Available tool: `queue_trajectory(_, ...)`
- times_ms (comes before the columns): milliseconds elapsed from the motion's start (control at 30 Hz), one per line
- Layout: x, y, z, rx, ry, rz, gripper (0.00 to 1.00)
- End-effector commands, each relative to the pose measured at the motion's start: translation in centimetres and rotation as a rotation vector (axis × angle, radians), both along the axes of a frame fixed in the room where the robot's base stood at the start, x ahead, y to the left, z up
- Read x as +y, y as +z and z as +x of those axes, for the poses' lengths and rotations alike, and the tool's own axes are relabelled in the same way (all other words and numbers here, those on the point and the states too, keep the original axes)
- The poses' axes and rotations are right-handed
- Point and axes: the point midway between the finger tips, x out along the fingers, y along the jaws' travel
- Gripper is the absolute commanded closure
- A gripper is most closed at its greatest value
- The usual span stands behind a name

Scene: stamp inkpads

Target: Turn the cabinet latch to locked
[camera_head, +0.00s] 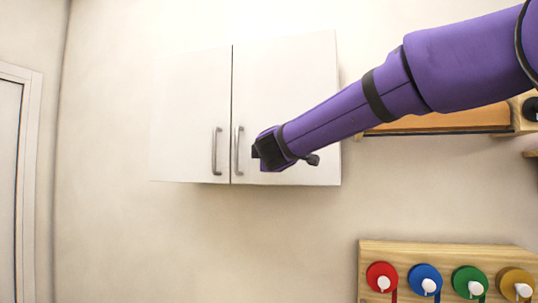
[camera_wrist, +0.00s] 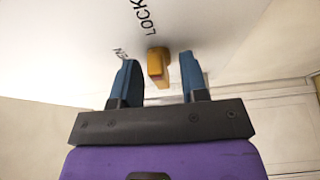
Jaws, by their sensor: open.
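The white wall cabinet (camera_head: 191,118) has two closed doors with grey bar handles. The latch (camera_wrist: 158,68) is a small yellow-orange block on a white surface in the wrist view. Beside it, dark lettering reads "LOCK", cut off or partly hidden, and a second label ends in "EN". I cannot tell which label the latch points to. My gripper (camera_wrist: 160,62) is open, with its blue fingers on either side of the latch and gaps showing. In the head view my gripper (camera_head: 262,152) is in front of the right door near its handle; the latch does not show there.
A wooden board (camera_head: 390,251) with red, blue, green and yellow round pieces is at lower right. A wooden shelf (camera_head: 440,121) is behind my arm. A door frame (camera_head: 32,150) stands at far left. The wall below the cabinet is clear.

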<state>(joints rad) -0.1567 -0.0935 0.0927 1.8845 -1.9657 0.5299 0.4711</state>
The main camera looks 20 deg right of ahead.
Motion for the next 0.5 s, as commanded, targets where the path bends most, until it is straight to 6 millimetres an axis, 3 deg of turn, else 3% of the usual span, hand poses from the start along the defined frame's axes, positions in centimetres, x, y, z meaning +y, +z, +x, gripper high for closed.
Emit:
queue_trajectory(167,0.3,0.1,-1.4,-0.002,0.001,0.0,0.6)
queue_trajectory(500,1.8,0.0,-7.4,-0.002,0.001,0.0,0.6)
